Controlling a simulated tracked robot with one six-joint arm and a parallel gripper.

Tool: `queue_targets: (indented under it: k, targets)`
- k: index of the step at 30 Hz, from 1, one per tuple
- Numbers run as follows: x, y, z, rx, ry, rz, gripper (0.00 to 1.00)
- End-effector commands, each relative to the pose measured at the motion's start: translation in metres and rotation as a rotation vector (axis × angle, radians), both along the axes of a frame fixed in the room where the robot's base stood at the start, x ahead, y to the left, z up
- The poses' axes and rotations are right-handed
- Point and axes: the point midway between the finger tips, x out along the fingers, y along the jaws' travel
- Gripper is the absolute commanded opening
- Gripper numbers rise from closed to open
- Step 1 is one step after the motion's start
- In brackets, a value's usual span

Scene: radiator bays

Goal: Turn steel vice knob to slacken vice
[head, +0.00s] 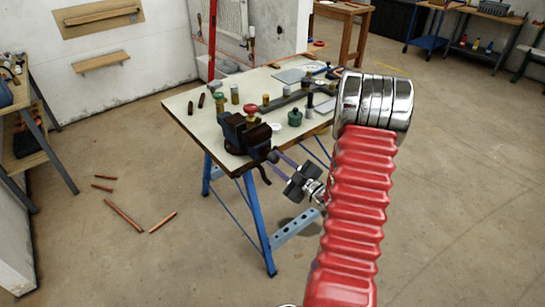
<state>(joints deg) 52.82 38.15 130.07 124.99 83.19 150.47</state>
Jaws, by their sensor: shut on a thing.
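A dark bench vice (240,132) sits at the near edge of the work table (180,112). Its steel knob (271,156) is at the vice's front, just off the table edge, small and partly hidden by my fingers. My gripper (277,157) reaches in from the lower right, its fingers closed around the knob. A dark handle-like part (264,175) hangs just below. A red-topped piece (250,109) stands at the top of the vice; I cannot tell if the jaws clamp it. My red ribbed arm covers the table's right end.
Copper pipes (123,215) lie on the floor at left. A workbench (30,110) stands at far left. The floor in front is clear.

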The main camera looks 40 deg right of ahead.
Motion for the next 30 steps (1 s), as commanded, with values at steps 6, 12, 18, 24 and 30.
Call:
queue_targets:
  k: [6,12,18,24,30]
  targets:
    - [-0.0001,0.0001,-0.0001,-0.171,-0.005,0.0,0.0]
    - [0.0,0.0001,-0.0001,-0.33,-0.009,0.0,0.0]
    - [0.0,0.0001,-0.0001,-0.488,-0.014,0.0,0.0]
    - [0.0001,0.0001,0.0001,-0.646,-0.018,0.0,0.0]
    - [0.0002,0.0001,0.0001,-0.804,-0.023,0.0,0.0]
